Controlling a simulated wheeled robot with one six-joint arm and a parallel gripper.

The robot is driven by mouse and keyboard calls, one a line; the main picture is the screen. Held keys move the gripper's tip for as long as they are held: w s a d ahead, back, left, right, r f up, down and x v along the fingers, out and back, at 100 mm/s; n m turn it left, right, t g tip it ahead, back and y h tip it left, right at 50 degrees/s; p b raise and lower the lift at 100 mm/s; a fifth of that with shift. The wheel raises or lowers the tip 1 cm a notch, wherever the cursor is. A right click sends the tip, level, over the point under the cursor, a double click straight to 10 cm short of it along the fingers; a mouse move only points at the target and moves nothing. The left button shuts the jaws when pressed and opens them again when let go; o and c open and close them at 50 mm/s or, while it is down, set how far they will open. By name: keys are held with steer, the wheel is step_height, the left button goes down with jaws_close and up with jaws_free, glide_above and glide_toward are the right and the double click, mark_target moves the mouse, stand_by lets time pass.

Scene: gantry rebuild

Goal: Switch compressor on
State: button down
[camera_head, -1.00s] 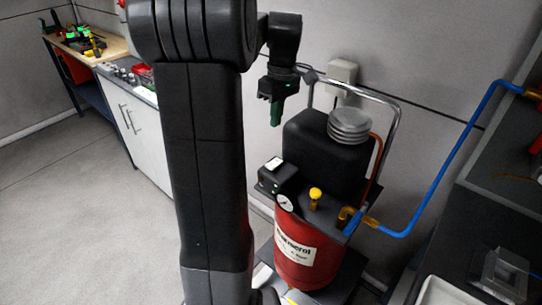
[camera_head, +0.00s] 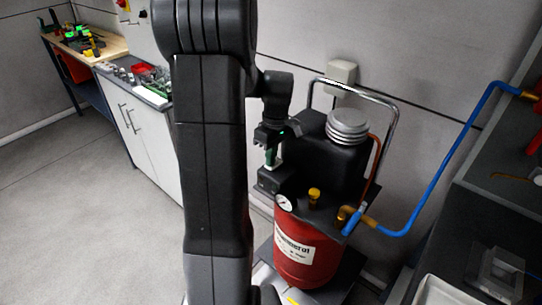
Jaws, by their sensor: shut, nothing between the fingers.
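The compressor stands at the right of my arm. It has a red tank (camera_head: 308,247), a black motor housing (camera_head: 325,158) with a silver ribbed cap on top, a round gauge (camera_head: 284,202) and a brass-yellow knob (camera_head: 314,194). A small black switch box (camera_head: 275,181) sits at its upper left. My gripper (camera_head: 270,163) is shut and empty, pointing down, with its green fingertips at the top of the switch box. The switch itself is hidden behind the fingers, and I cannot tell whether they touch it.
A chrome handle (camera_head: 396,108) arches over the compressor. A blue hose (camera_head: 447,167) runs from it to the dark bench (camera_head: 500,205) at the right. A white cabinet (camera_head: 140,130) and a wooden workbench (camera_head: 98,52) stand at the left. The floor (camera_head: 70,215) at the left is clear.

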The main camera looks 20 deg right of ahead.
steer(key=shift+a+f+h+b, duration=0.15)
steer(key=shift+f+h+b, duration=0.3)
steer(key=shift+b, duration=0.55)
steer(key=shift+s+r+p, duration=0.15)
steer(key=shift+r+p, duration=0.1)
steer(key=shift+p, duration=0.05)
steer(key=shift+w+d+r+p, duration=0.2)
steer(key=shift+w+d+p, duration=0.3)
steer(key=shift+d, duration=0.2)
